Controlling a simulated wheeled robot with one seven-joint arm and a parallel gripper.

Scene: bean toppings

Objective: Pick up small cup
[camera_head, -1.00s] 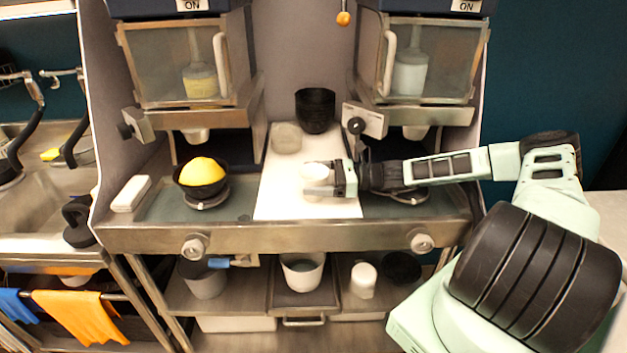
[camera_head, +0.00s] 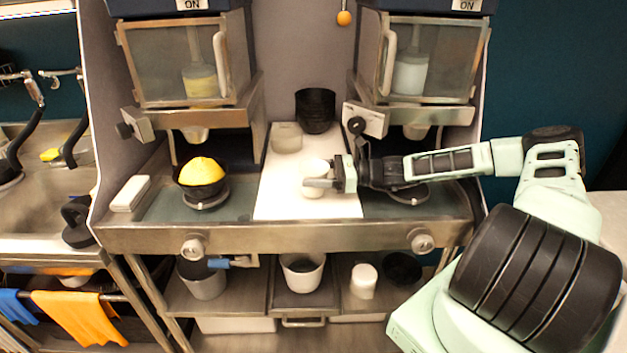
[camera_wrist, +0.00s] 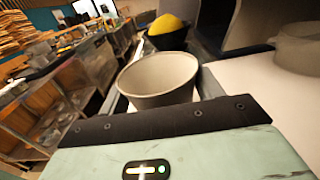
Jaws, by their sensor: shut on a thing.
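The small cup (camera_head: 314,181) is white and stands in my gripper's jaws above or on the white board (camera_head: 280,205) at the middle of the counter. My gripper (camera_head: 322,183) reaches in from the right and is shut on the cup. In the wrist view the small cup (camera_wrist: 160,82) looks pale, empty and open at the top, slightly tilted in the picture. The gripper's dark front edge hides its lower part. I cannot tell whether its base touches the board.
A black bowl with a yellow heap (camera_head: 203,172) stands left on a round stand. Black stacked bowls (camera_head: 315,110) and a pale container (camera_head: 286,138) stand behind. Dispensers (camera_head: 184,65) hang above both sides. A white block (camera_head: 131,193) lies at the counter's left.

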